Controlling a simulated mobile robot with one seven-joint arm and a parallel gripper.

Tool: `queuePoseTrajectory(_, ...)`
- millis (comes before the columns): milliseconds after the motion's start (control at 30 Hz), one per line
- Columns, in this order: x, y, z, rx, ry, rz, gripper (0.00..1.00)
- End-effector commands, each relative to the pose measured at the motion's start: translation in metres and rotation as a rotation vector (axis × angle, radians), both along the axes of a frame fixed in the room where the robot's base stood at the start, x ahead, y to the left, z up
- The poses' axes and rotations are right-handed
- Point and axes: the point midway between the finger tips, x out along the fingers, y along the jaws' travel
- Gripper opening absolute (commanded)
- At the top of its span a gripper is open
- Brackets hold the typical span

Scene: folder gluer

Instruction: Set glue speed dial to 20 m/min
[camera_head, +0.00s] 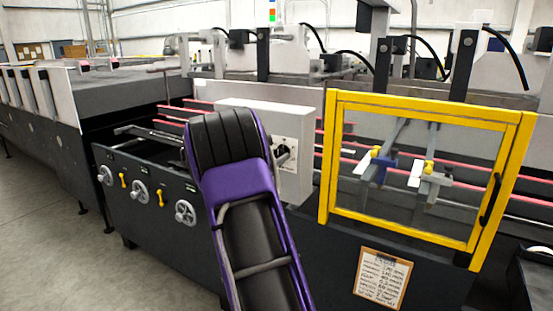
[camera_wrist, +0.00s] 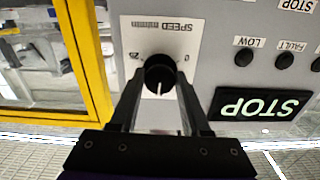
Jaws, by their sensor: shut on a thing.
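The speed dial (camera_wrist: 159,70) is a round black knob on a grey panel, under an upside-down "SPEED m/min" label. A white pointer mark on it points down in the wrist view, away from the label. A 0 stands to its right and another number to its left, hard to read for sure. My gripper (camera_wrist: 160,82) is shut on the knob, one finger on each side. In the head view my purple and black arm hides part of the grey control box (camera_head: 302,115); my gripper (camera_head: 285,156) shows only partly at the box's face.
A yellow-framed guard door (camera_head: 424,97) stands right of the box in the head view; its frame (camera_wrist: 88,60) is left of the dial in the wrist view. A lit STOP sign (camera_wrist: 259,104) and several black buttons (camera_wrist: 284,61) lie right of the dial.

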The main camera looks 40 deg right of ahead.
Motion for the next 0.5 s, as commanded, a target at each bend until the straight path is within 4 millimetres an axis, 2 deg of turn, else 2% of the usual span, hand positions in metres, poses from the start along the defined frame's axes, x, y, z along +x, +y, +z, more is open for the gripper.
queuePoseTrajectory(500,0.001,0.0007,-0.0047,0.154,-0.376,0.002,0.0)
